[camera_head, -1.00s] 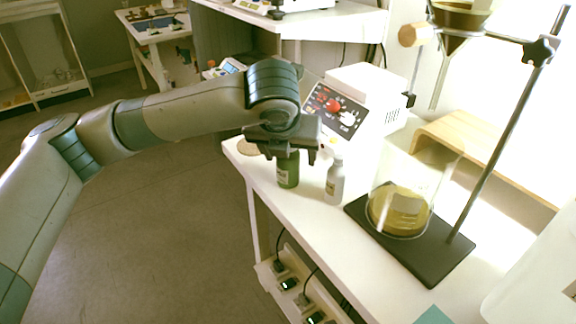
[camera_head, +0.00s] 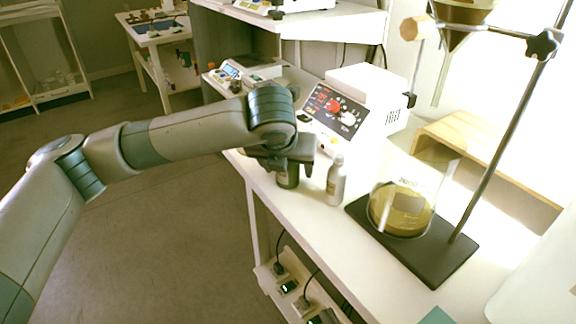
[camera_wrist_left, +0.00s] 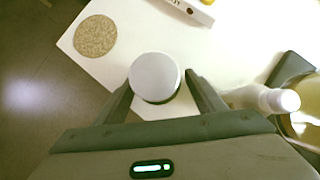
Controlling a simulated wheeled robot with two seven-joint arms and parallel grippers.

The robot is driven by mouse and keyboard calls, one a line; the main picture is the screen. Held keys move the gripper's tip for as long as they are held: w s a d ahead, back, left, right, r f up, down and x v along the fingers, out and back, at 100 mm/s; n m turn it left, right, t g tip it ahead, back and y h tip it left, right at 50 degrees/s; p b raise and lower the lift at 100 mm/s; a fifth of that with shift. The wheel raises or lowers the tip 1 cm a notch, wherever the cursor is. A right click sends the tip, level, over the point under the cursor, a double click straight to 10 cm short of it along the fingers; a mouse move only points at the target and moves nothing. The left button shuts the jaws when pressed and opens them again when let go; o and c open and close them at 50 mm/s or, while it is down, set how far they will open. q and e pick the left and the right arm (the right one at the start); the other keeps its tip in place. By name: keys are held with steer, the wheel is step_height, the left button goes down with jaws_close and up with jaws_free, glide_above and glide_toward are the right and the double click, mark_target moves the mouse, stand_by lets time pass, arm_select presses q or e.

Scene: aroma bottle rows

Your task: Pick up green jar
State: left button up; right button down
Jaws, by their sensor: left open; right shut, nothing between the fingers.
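The green jar (camera_head: 288,179) stands on the white bench near its left edge, its upper part hidden by my gripper in the head view. In the left wrist view its pale round lid (camera_wrist_left: 155,76) shows from above, between the two fingers. My left gripper (camera_head: 280,160) is open and lowered over the jar, with one finger on each side of it; it also shows in the left wrist view (camera_wrist_left: 158,88). Whether the fingers touch the jar cannot be told. My right gripper is not in view.
A white bottle (camera_head: 336,180) stands close to the right of the jar. A cork disc (camera_wrist_left: 95,36) lies near the bench corner. A white device (camera_head: 360,100) stands behind. A flask of yellow liquid (camera_head: 402,208) sits on a dark stand base (camera_head: 440,262) to the right.

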arm_select(q)
steer(key=shift+w+f, duration=0.1)
arm_select(e)
steer(key=shift+r, duration=0.15)
arm_select(q)
steer(key=c, duration=1.3)
